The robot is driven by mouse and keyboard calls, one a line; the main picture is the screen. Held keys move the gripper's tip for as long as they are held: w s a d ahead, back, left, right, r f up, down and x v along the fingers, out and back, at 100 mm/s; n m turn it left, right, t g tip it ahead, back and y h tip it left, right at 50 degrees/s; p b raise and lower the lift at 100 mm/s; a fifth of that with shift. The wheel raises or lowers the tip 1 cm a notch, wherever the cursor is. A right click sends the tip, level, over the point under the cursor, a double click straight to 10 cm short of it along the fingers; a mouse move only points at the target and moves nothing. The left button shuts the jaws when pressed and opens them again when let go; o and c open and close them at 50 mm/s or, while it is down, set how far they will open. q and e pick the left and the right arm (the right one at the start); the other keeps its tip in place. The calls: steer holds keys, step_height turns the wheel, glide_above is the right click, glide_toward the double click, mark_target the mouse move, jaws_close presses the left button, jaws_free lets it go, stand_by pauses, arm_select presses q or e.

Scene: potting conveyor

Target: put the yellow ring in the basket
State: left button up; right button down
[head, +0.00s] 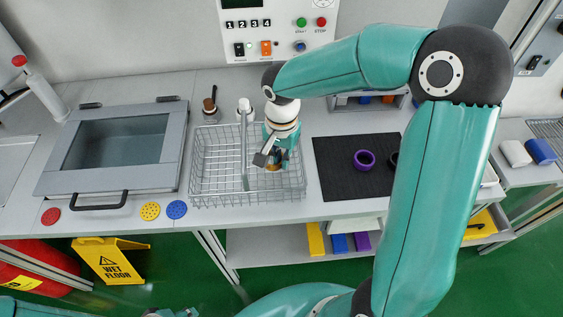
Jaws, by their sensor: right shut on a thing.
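The wire basket (217,203) stands on the counter, split by a divider into two compartments. My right gripper (270,162) reaches down over its right compartment, shut on the yellow ring (273,168). Only a small orange-yellow part of the ring shows; the jaws and wires hide the rest. I cannot tell whether the ring touches the basket floor. A small part of my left gripper (170,313) shows at the bottom edge, and its jaws cannot be made out.
A purple ring (364,160) and a black ring (394,160), partly behind my arm, lie on a dark mat (335,170). A glass-lidded box (118,143) stands left of the basket. A brush (210,104) and white bottle (244,107) stand behind it. A control panel (278,28) is on the wall.

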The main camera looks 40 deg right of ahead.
steer(key=shift+f, duration=1.3)
steer(key=c, duration=1.3)
jaws_free()
steer(key=shift+o, duration=0.2)
step_height(320, 180, up, 12)
